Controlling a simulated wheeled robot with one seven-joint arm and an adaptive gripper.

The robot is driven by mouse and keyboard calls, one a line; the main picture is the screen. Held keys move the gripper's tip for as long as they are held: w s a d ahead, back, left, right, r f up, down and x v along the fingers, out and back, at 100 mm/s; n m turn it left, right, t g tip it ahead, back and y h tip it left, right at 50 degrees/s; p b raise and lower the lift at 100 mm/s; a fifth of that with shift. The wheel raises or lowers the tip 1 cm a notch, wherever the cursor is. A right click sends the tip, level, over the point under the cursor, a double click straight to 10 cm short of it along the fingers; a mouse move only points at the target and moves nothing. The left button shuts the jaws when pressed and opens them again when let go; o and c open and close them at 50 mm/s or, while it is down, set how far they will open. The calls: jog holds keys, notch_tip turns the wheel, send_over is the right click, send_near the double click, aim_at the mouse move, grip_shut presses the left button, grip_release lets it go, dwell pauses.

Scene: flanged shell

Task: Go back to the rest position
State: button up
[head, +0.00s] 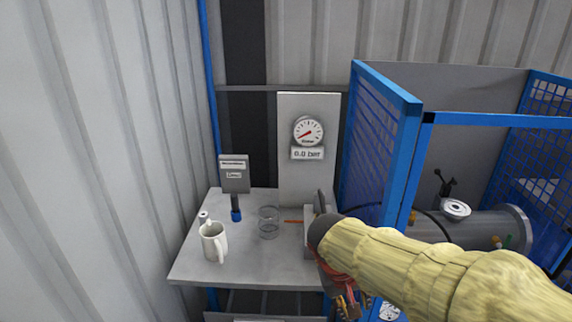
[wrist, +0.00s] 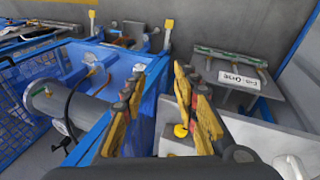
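My gripper (wrist: 158,82) shows in the wrist view with its two yellow-orange fingers spread apart. I see nothing held between them. In the head view my arm, in a pale yellow sleeve, reaches in from the lower right. There my gripper (head: 346,302) hangs at the right front edge of the grey table (head: 190,268), beside the blue cage. Part of it is hidden behind my own wrist. No marker for the rest position shows in either view.
A white mug (head: 214,242) and a clear glass (head: 268,222) stand on the table. A pressure gauge (head: 308,131) reads 0.0 bar behind them. The blue mesh cage (head: 412,104) stands right, around a grey flanged cylinder (head: 475,228). A corrugated wall is close at left.

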jog(key=s+d+r+t+y, duration=0.1)
jog(key=s+r+t, duration=0.1)
jog(key=s+r, duration=0.2)
jog(key=s+d+r+m+t+y+p, duration=0.1)
jog(key=s+r, duration=0.3)
jog(key=s, duration=0.6)
jog(key=shift+d+r+t+y, duration=0.4)
jog(key=shift+d+y, duration=0.2)
jog(key=shift+y, duration=0.2)
